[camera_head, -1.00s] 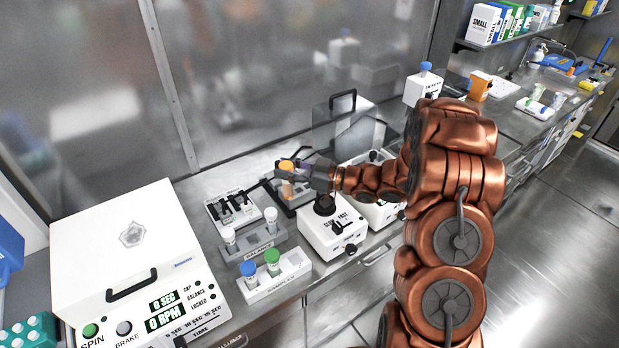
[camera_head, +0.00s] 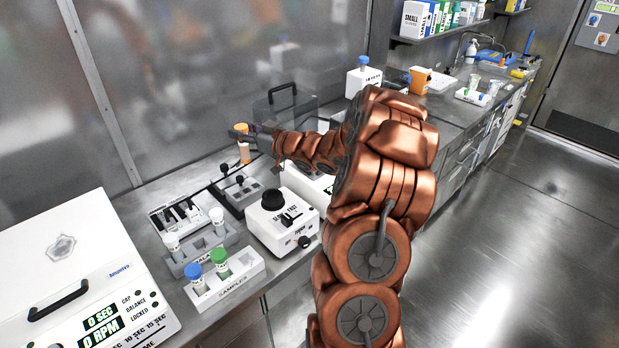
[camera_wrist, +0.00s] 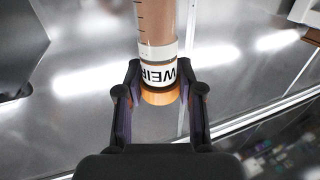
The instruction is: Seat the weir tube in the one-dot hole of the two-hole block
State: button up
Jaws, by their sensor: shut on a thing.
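The weir tube (camera_head: 244,152) has an orange cap, brownish contents and a white label reading WEIR. It also shows in the wrist view (camera_wrist: 157,30), with its capped end between the fingers. My gripper (camera_head: 247,132) is shut on the tube at its cap end and holds it in the air, above and behind a dark block (camera_head: 240,199). This block has black knob-like parts on top. I cannot tell whether it is the two-hole block, and no dot marks are readable.
A white mixer (camera_head: 280,228) stands right of the dark block. A grey balance rack (camera_head: 208,247) and a white samples rack (camera_head: 238,278) with blue-capped and green-capped tubes stand in front. A centrifuge (camera_head: 60,255) is at left. A clear-sided box (camera_head: 286,108) stands behind my arm.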

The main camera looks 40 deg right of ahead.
jog(key=s+d+r+m+h+b, duration=0.1)
jog(key=s+d+m+h+b, duration=0.25)
jog(key=d, duration=0.55)
jog(key=s+d+r+m+h+b, duration=0.2)
jog(key=s+d+h, duration=0.3)
jog(key=d, duration=0.5)
notch_tip(320, 180, down, 10)
jog(key=b, duration=0.8)
jog(key=shift+w+a+t+b, duration=0.25)
jog(key=shift+w+t+b, duration=0.05)
jog(key=shift+b, duration=0.1)
jog(key=shift+f, duration=0.2)
jog(key=o, duration=1.2)
jog(key=shift+c, duration=0.2)
jog(key=s+a, duration=0.2)
jog(key=s, duration=1)
jog(key=shift+r+b, duration=0.2)
jog(key=shift+b, duration=0.15)
